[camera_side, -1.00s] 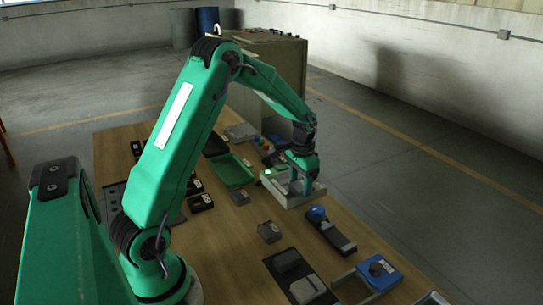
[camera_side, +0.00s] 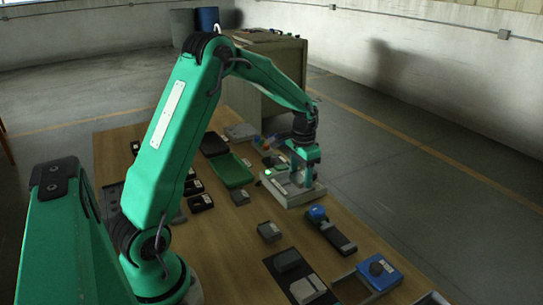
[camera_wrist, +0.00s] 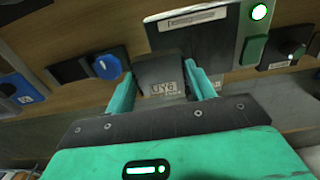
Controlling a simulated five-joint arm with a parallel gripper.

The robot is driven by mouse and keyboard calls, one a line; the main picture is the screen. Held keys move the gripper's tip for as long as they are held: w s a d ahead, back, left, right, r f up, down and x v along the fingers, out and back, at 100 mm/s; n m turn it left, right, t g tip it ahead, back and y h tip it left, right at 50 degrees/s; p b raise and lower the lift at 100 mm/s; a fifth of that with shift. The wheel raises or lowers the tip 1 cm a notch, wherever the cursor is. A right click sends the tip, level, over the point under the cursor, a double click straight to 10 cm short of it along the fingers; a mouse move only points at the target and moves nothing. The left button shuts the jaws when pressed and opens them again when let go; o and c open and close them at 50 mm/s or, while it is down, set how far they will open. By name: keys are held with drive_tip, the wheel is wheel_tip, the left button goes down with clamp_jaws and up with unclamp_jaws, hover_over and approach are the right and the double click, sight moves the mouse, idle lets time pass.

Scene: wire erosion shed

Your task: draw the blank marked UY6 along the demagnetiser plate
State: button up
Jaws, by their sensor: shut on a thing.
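The dark grey blank marked UY6 (camera_wrist: 166,88) is between my gripper's two green fingers (camera_wrist: 163,92) in the wrist view, its label facing the camera. My gripper (camera_side: 303,183) is shut on it. In the side view the gripper is low over the right part of the pale grey demagnetiser unit (camera_side: 291,202); the blank is hard to make out there. The demagnetiser's dark plate (camera_wrist: 208,48) lies beyond the blank in the wrist view, beside a lit green lamp (camera_wrist: 259,12) and a green button (camera_wrist: 253,50). I cannot tell whether the blank touches the plate.
A blue-knobbed device (camera_side: 320,215) stands just in front of the demagnetiser. A green tray (camera_side: 232,170) is to its left. A small grey block (camera_side: 270,231) and a blue labelled device (camera_side: 379,271) are nearer the camera.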

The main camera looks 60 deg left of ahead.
drive_tip(key=shift+r, duration=2.2)
drive_tip(key=shift+a, duration=0.1)
